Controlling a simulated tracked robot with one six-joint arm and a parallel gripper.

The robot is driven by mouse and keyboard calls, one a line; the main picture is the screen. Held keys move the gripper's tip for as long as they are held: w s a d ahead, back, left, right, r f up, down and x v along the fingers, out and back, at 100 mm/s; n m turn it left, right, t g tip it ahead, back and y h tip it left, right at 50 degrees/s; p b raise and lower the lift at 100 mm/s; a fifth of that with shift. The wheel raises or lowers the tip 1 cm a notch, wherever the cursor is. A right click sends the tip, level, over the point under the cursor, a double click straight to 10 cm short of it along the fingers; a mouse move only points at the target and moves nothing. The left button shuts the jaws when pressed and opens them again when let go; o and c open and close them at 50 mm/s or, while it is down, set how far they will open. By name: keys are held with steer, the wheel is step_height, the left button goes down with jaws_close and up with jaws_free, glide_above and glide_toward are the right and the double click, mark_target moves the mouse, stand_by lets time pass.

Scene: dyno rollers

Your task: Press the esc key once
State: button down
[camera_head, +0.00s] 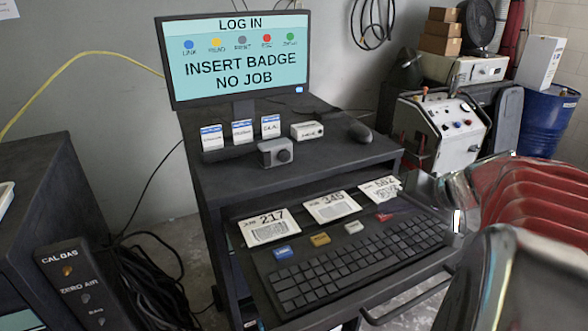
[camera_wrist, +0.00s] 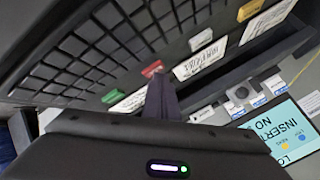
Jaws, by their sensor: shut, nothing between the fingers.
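The red key (camera_head: 383,217), matching the red dot labelled ESC on the monitor, sits in the row of coloured keys above the keyboard. In the wrist view the red key (camera_wrist: 152,69) shows just beyond the tips of my gripper (camera_wrist: 160,84). The two dark fingers are together with nothing between them. They point toward the red key's side of the row; I cannot tell their height above it or whether they touch. In the head view my gripper's body stands at the right end of the keyboard, and its fingertips are hard to make out.
The black keyboard (camera_head: 355,262) lies on a pull-out tray. Blue (camera_head: 282,253), yellow (camera_head: 320,239) and grey (camera_head: 354,227) keys sit left of the red one; a green key (camera_wrist: 112,96) shows beside it. Number cards (camera_head: 332,206) lie behind. The monitor (camera_head: 240,62) reads INSERT BADGE, NO JOB.

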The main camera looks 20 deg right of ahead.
steer(key=shift+r, duration=0.8)
steer(key=shift+r, duration=0.1)
step_height(320, 180, up, 5)
steer(key=shift+f, duration=0.1)
stand_by(0.5)
steer(key=shift+s, duration=0.1)
stand_by(0.6)
